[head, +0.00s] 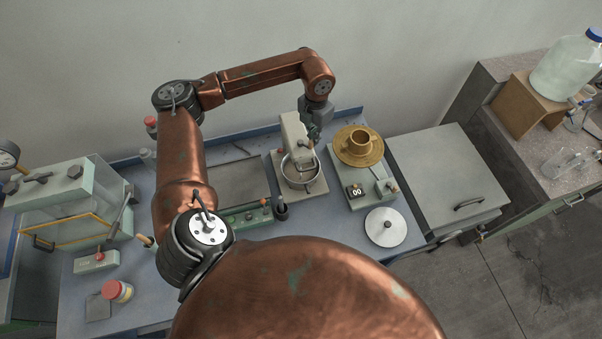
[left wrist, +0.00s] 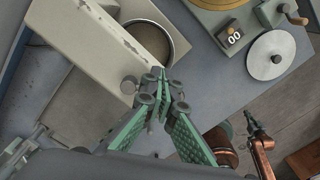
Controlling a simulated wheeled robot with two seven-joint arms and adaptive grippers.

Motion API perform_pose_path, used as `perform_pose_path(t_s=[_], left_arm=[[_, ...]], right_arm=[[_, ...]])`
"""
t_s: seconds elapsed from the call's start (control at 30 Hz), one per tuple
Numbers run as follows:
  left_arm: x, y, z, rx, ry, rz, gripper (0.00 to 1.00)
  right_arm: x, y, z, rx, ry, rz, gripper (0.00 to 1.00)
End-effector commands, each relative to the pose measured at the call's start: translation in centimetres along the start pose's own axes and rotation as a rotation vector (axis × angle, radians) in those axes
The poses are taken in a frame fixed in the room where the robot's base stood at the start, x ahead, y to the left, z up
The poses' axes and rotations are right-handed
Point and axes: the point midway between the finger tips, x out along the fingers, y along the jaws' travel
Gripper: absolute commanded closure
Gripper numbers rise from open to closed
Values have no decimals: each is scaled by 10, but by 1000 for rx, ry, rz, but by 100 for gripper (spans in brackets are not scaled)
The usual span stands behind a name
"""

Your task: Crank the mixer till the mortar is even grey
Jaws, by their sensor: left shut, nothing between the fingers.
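The mixer (head: 293,128) stands mid-bench, a pale cream machine with a steel bowl (head: 300,183) under its head. In the left wrist view the mixer's head (left wrist: 85,45) hides part of the bowl (left wrist: 168,35); the mortar's colour cannot be made out. A round grey knob (left wrist: 129,85) juts from the mixer's side; I cannot tell whether it belongs to the crank. My left gripper (head: 314,136) is at the right rear side of the mixer head. In the wrist view its fingertips (left wrist: 163,88) are together and empty, a little right of the knob.
Right of the mixer stands a device with a brass disc (head: 373,155), a "00" counter (head: 356,191) and a crank handle (head: 391,186). A metal disc (head: 386,227) lies before it. A green control strip (head: 246,216) is left of the mixer. The wall is close behind.

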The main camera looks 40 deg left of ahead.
Motion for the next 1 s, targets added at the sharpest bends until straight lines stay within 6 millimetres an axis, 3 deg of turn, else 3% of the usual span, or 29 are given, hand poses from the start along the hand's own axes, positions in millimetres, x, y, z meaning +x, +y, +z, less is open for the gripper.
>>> perform_pose_path(t_s=[0.13,0.57,0.8,1.0], left_arm=[[1,-7,-17,0,4,1,100],[1,-6,-26,-2,4,2,100],[1,5,-61,-3,9,2,100],[3,34,-77,-9,21,1,100]], right_arm=[[0,0,0,0,0,0,100],[0,2,1,-1,-1,2,100],[-1,6,2,-2,-3,6,100],[-1,6,3,-2,-4,6,100]])
